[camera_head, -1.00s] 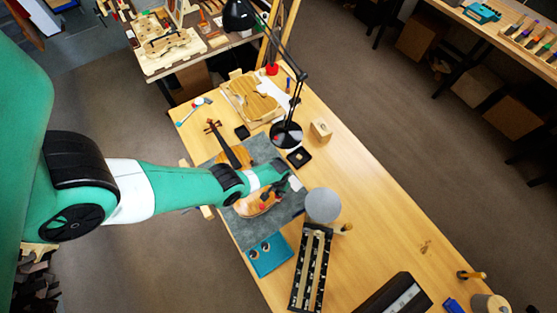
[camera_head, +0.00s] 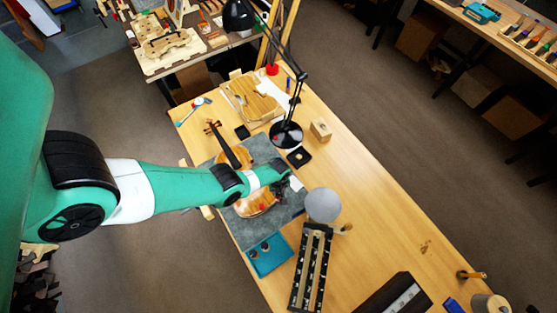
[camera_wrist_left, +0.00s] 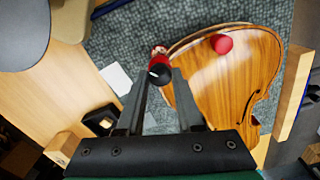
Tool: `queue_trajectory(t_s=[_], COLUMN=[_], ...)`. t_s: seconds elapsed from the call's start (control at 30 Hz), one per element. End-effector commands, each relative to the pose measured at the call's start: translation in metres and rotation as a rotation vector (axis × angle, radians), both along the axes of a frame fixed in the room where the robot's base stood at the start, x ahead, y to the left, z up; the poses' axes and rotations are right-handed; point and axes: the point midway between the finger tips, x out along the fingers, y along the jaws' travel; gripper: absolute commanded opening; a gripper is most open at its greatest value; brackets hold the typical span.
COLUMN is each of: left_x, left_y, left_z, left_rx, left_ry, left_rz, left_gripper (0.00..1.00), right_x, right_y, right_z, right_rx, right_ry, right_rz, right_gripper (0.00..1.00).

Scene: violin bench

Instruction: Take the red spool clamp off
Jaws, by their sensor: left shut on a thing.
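The violin body (camera_head: 258,203) lies on the grey mat (camera_head: 285,209), partly hidden by my left arm; its glossy brown plate (camera_wrist_left: 225,80) fills the right of the left wrist view. My left gripper (camera_head: 281,186) is at the body's right end. In the left wrist view the gripper (camera_wrist_left: 160,74) is shut on a red spool clamp (camera_wrist_left: 158,59) with a dark end, close beside the plate's edge. I cannot tell whether the clamp still touches the plate. Another red spool (camera_wrist_left: 221,43) sits on the plate near its edge. My right gripper is not in view.
A blue tray (camera_head: 270,263) with small round pieces lies below the mat. A grey round disc (camera_head: 323,205) and a long black rack (camera_head: 312,268) stand to the right. A black lamp (camera_head: 286,134) stands behind. The table's right side has bare wood.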

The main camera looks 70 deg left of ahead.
Motion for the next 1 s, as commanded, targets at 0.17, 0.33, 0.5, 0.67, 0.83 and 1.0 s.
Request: queue_trajectory(t_s=[0.17,0.33,0.5,0.67,0.83,1.0], left_x=[0.0000,0.0000,0.0000,0.0000,0.0000,0.0000], left_y=[0.0001,0.0001,0.0001,0.0001,0.0001,0.0000], left_z=[-0.0001,-0.0001,-0.0001,-0.0001,-0.0001,-0.0001], left_rx=[0.000,0.000,0.000,0.000,0.000,0.000], left_ry=[0.000,0.000,0.000,0.000,0.000,0.000], left_rz=[0.072,0.106,0.117,0.116,0.115,0.115], left_gripper=[0.00,0.00,0.00,0.00,0.46,0.67], right_x=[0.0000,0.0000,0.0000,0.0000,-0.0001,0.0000], right_y=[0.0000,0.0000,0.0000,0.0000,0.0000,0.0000], right_z=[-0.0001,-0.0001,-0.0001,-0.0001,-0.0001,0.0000], right_rx=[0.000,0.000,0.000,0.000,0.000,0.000], right_ry=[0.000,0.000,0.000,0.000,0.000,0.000], right_rz=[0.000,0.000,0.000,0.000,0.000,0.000], right_gripper=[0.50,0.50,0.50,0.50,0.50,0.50])
